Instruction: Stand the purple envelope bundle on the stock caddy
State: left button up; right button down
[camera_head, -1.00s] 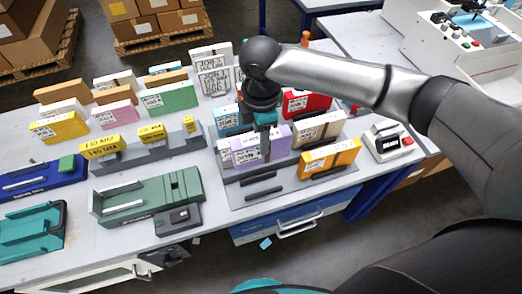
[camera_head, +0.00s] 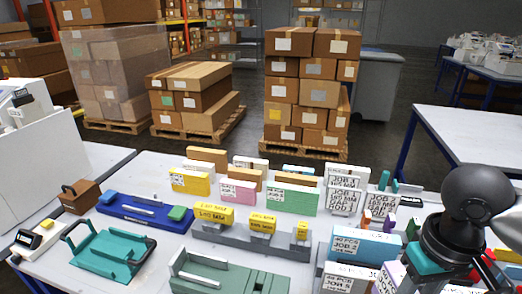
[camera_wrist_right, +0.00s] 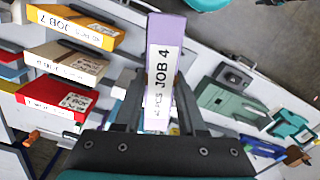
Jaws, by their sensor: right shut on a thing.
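The purple envelope bundle (camera_wrist_right: 163,55), with a white label reading JOB 4, stands out between the fingers of my right gripper (camera_wrist_right: 157,95) in the right wrist view. The gripper is shut on it. In the head view my right wrist (camera_head: 455,245) is at the lower right; its fingertips are cut off or hidden. I cannot tell for sure which holder is the stock caddy; a grey stepped stand (camera_head: 235,243) with small yellow blocks is in the middle of the head view. My left gripper is not in view.
Blue (camera_head: 365,243), green (camera_head: 292,198), pink (camera_head: 238,190) and yellow (camera_head: 190,182) bundles stand on the table. A green device (camera_head: 225,275) is in front and a teal one (camera_head: 108,252) at left. The wrist view shows yellow (camera_wrist_right: 75,27), tan (camera_wrist_right: 68,62) and red (camera_wrist_right: 57,97) bundles beside my gripper.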

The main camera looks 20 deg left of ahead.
aim_at(103, 264)
jog(key=u, duration=1.85)
